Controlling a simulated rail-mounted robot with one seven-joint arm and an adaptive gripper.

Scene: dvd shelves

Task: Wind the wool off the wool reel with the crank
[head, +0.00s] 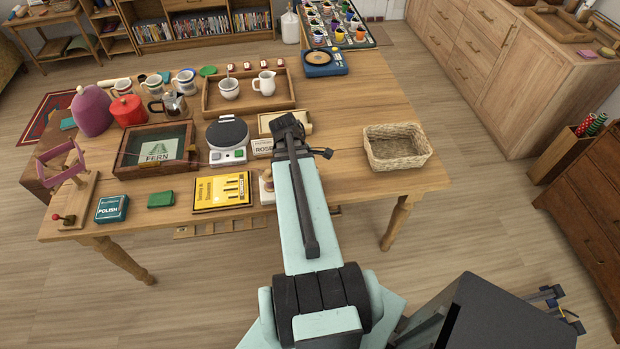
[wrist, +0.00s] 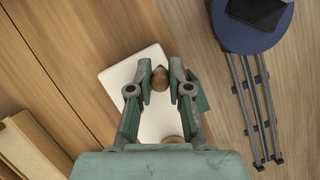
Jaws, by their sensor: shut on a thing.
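The wool reel (head: 62,165) is a pink four-sided frame on a wooden stand at the table's left end. Its crank (head: 63,218) with a red knob shows at the near end of the stand. My gripper (wrist: 160,72) is far to the right of the reel, near the table's front edge. In the wrist view its fingers are closed around a small brown knob (wrist: 160,78) above a cream block (wrist: 140,65). A cream piece with a brown top (head: 267,187) shows beside my arm in the head view. My arm hides the fingers there.
A yellow book (head: 222,190), a green block (head: 161,199) and a teal polish tin (head: 112,209) lie along the front edge. A wicker basket (head: 397,147) stands right.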

